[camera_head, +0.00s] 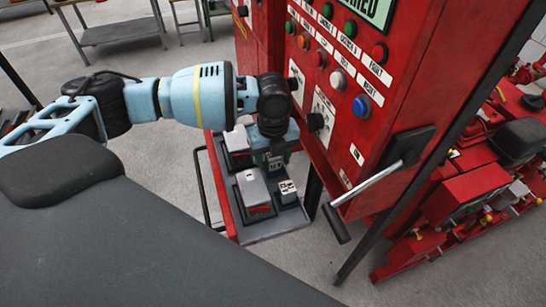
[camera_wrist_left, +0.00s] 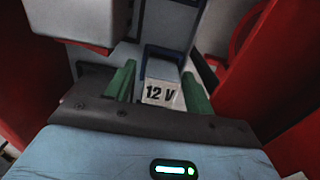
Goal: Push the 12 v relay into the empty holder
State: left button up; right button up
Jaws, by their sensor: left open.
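The 12 v relay (camera_wrist_left: 160,92) is a pale block with a black "12 V" label. In the left wrist view it shows between the two green fingers of my left gripper (camera_wrist_left: 160,88), with a gap at each side. The fingers are open. In the head view my left gripper (camera_head: 274,155) points down over the tray, and its fingertips are hard to make out. A small white block with dark lettering (camera_head: 287,192) stands on the tray in front of it; its label is too small to read. I cannot pick out the empty holder. My right gripper is not in view.
The grey tray (camera_head: 272,229) with a red edge bears larger white boxes (camera_head: 253,192) close beside the gripper. The red control panel (camera_head: 385,100) with buttons and a protruding lever handle (camera_head: 366,186) stands just right of it. Red pump equipment (camera_head: 485,185) lies beyond.

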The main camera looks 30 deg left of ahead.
pick_arm(q)
notch_tip(320, 180, up, 12)
jog(key=shift+r+p, duration=0.15)
jog(key=shift+p, duration=0.3)
dwell(0.5)
